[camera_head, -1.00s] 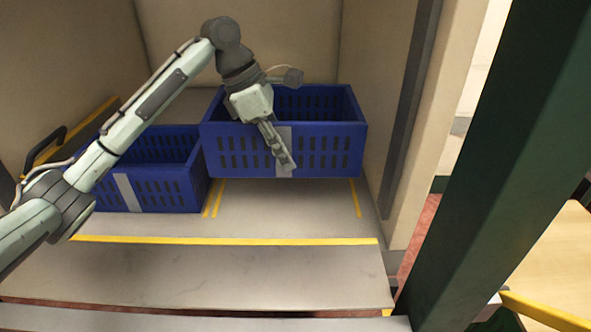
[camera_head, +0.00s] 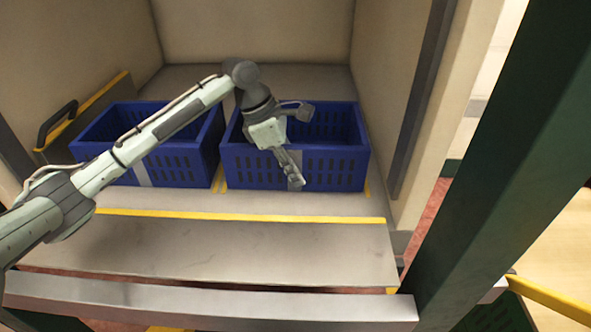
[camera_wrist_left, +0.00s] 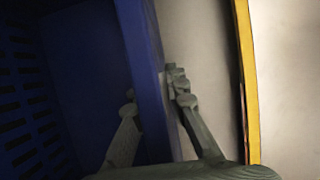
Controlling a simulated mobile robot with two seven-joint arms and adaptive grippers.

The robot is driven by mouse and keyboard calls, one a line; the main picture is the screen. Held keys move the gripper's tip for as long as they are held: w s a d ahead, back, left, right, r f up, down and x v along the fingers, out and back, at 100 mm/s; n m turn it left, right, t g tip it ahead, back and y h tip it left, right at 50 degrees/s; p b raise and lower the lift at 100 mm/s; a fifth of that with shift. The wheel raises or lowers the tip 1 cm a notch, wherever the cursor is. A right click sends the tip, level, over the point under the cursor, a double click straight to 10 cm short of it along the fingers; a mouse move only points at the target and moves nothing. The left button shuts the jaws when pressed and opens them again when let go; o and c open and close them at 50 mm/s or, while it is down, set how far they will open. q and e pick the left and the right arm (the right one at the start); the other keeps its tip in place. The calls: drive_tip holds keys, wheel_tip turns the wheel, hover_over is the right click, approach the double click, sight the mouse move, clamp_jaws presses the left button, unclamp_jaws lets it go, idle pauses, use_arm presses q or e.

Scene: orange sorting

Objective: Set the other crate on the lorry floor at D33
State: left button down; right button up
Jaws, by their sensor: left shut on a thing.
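Two blue slatted crates are side by side on the lorry floor (camera_head: 290,203). My left gripper (camera_head: 296,180) is shut on the front wall of the right-hand crate (camera_head: 338,170), at its grey label. This crate looks empty and level and appears to rest on the floor between yellow lines. In the left wrist view my left gripper (camera_wrist_left: 150,98) has one finger on each side of the blue crate wall (camera_wrist_left: 145,60). The left-hand crate (camera_head: 185,165) stands just beside it, partly behind my left arm. My right gripper is out of sight.
The lorry's side wall (camera_head: 400,100) is close to the right of the held crate. A yellow line (camera_head: 330,219) runs along the floor's front edge, with a ramp plate (camera_head: 240,250) before it. A dark green post (camera_head: 490,150) stands at the right front.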

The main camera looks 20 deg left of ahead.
use_arm(q)
drive_tip(key=c, duration=1.5)
unclamp_jaws()
drive_tip(key=shift+f, duration=0.1)
drive_tip(key=shift+c, duration=0.2)
drive_tip(key=v, duration=1.2)
drive_tip(key=shift+s, duration=0.1)
